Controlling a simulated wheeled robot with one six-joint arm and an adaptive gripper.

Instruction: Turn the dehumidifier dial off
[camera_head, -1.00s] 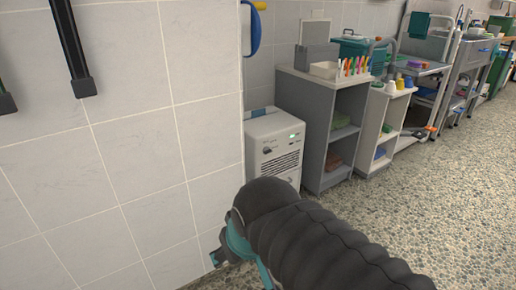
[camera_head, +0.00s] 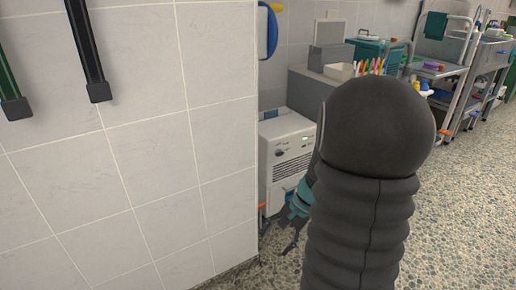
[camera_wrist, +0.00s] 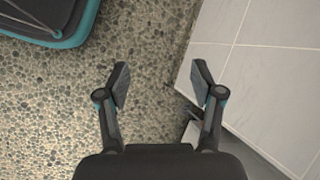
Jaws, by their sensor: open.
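The dehumidifier (camera_head: 290,143) is a white box with a dark vent grille, standing on the floor just past the end of the tiled wall. A small green light shows on its upper front. A small dark round mark on its upper left front may be the dial, but it is too small to read its setting. My gripper (camera_head: 278,235) is low in front of the dehumidifier, by the wall corner, with my arm covering the view to its right. In the wrist view, my gripper (camera_wrist: 161,76) is open and empty above the pebbled floor; I cannot make out the dial there.
The tiled wall (camera_head: 150,150) is close on the left and also shows at the right of the wrist view (camera_wrist: 270,75). A blue handled thing (camera_head: 268,35) hangs at its corner. A grey shelf unit (camera_head: 308,91) stands beside the dehumidifier, partly hidden. Pebbled floor (camera_head: 470,200) is clear at right.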

